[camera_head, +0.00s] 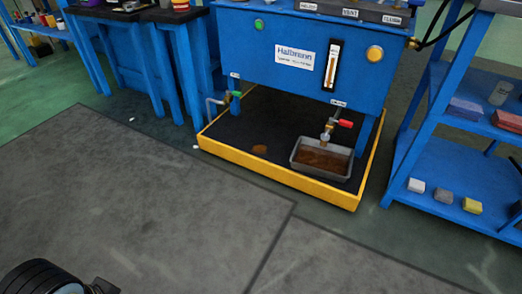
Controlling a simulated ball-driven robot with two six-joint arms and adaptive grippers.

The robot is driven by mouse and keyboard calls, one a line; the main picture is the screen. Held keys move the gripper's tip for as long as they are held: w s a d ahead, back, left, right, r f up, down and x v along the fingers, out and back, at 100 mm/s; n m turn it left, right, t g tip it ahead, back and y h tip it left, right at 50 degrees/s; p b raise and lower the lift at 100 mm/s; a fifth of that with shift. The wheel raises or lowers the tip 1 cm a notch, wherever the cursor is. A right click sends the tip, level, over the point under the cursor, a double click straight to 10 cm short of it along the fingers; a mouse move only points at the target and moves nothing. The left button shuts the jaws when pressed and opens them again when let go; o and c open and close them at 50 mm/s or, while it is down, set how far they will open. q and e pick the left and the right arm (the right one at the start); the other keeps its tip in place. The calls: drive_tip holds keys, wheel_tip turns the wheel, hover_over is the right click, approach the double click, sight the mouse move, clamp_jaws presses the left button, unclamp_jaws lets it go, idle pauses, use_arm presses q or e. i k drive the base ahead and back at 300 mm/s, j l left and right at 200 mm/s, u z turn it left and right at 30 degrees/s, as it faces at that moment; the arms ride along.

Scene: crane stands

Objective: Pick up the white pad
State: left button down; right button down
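The white pad (416,185) is a small block on the lower shelf of the blue rack (455,170) at the right. It is the leftmost in a row, close to the shelf's left front corner. A grey pad (443,195) and a yellow pad (472,206) lie to its right, with gaps between them. Nothing touches or covers the white pad. Dark parts of my arm show at the bottom left corner, but I see no clear fingertips of either gripper.
A blue tank stand (305,50) sits over a yellow-edged black tray (290,190), left of the rack. In the tray are a grey pan (321,170) of brown liquid and a brown spill (260,149). Open grey floor (150,210) lies in front. Blue tables stand at the upper left.

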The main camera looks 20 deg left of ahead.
sight(413, 184)
drive_tip(key=i+l+u, duration=0.25)
drive_tip(key=l, duration=0.2)
drive_tip(key=l+u, duration=0.25)
drive_tip(key=l, duration=0.15)
drive_tip(key=l+u, duration=0.25)
drive_tip(key=l, duration=0.25)
